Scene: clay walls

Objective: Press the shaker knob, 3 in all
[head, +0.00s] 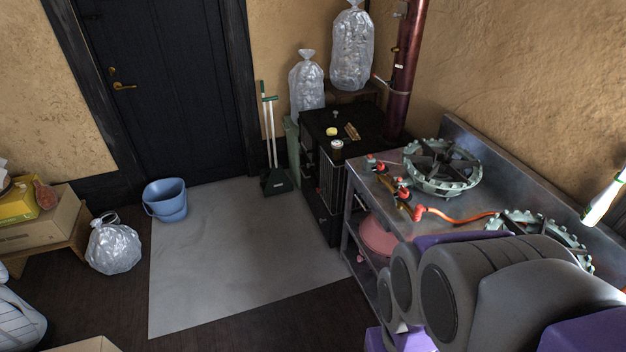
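I cannot make out a shaker knob for certain. A small jar-like item with a pale top (337,147) stands upright on the near edge of the black cabinet (322,196); it is too small to tell whether it is the shaker. My arm's grey and purple links fill the lower right over the metal counter. My gripper is out of view, so its fingers and anything in them are hidden.
A yellow item (332,132) and a brown item (352,131) lie on the cabinet. The metal counter (387,201) carries gas burners (441,168) and an orange hose (455,216).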

